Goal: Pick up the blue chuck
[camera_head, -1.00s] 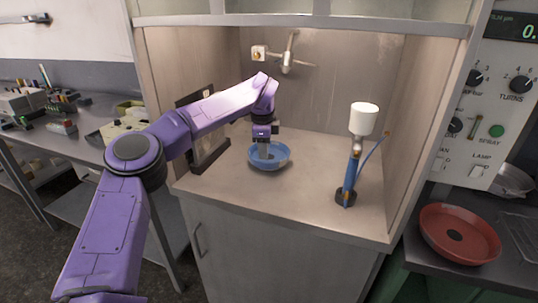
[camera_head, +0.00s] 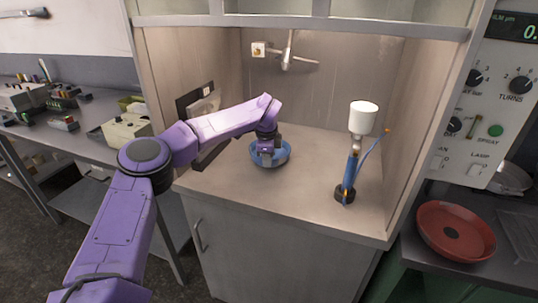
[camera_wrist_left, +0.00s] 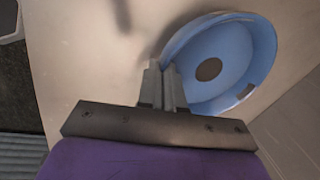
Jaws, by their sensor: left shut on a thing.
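The blue chuck (camera_head: 285,155) is a round, shallow blue dish with a dark round centre, in the booth in the head view. It also shows in the wrist view (camera_wrist_left: 236,60), to the right of my fingers. My left gripper (camera_head: 267,158) reaches down to the chuck from above and hides part of it. In the wrist view the fingers of my left gripper (camera_wrist_left: 164,82) are close together and shut on the chuck's near rim. I cannot tell whether the chuck touches the booth floor. My right gripper is not in view.
A blue spray gun with a white cup (camera_head: 362,118) stands to the right on the booth floor (camera_head: 295,200). A wall fitting (camera_head: 288,62) is at the back. A red dish (camera_head: 425,228) lies on the right bench. Booth walls bound both sides.

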